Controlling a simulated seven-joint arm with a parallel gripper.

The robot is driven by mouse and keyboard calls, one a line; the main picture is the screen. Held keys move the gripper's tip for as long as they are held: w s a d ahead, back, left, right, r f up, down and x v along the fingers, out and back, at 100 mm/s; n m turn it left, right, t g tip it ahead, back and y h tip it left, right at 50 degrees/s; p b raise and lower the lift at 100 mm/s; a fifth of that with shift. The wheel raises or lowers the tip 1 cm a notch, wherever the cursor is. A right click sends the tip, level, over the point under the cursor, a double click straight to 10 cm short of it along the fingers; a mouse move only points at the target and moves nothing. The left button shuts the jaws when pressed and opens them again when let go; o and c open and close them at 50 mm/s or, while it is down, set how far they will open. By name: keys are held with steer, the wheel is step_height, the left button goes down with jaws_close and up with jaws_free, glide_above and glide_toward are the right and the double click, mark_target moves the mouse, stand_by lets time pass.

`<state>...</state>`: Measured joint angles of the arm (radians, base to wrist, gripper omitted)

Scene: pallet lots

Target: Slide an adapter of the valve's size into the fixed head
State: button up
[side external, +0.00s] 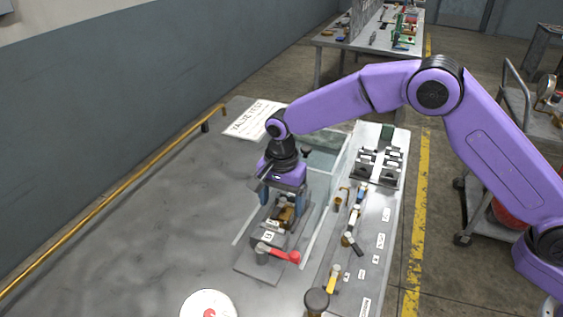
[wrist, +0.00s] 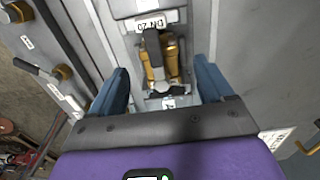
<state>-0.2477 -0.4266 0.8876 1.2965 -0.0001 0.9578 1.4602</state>
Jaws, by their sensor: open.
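My gripper (side external: 283,207) is open above a grey fixture (side external: 256,262) on the bench. In the wrist view its two blue fingers (wrist: 161,68) stand apart on either side of a brass valve (wrist: 172,58) with a dark handle. No contact shows between them. A grey block (wrist: 122,8) beside the valve carries an upside-down label that seems to read DN 20. The brass valve shows partly under my gripper in the side view (side external: 287,215). A red lever (side external: 280,253) is at the fixture's near end. Dark grey blocks with pale labels (side external: 376,168), possibly the adapters, stand at the right; their sizes are unreadable.
Several valves with coloured handles (side external: 354,215) lie in a labelled row right of the fixture. A clear panel (side external: 325,195) stands between. A round white item (side external: 208,304) and a dark round knob (side external: 317,299) are near the front.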

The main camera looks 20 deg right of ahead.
mark_target(284, 209)
step_height(284, 209, up, 14)
steer(key=shift+r, duration=0.25)
stand_by(0.3)
steer(key=shift+w+d+f, duration=0.3)
steer(key=shift+f, duration=0.2)
steer(key=shift+w+d+f, duration=0.3)
steer(key=shift+f, duration=0.15)
steer(key=shift+f, duration=0.15)
step_height(284, 209, down, 17)
steer(key=shift+f, duration=0.1)
stand_by(0.4)
steer(key=c, duration=1)
steer(key=o, duration=1.1)
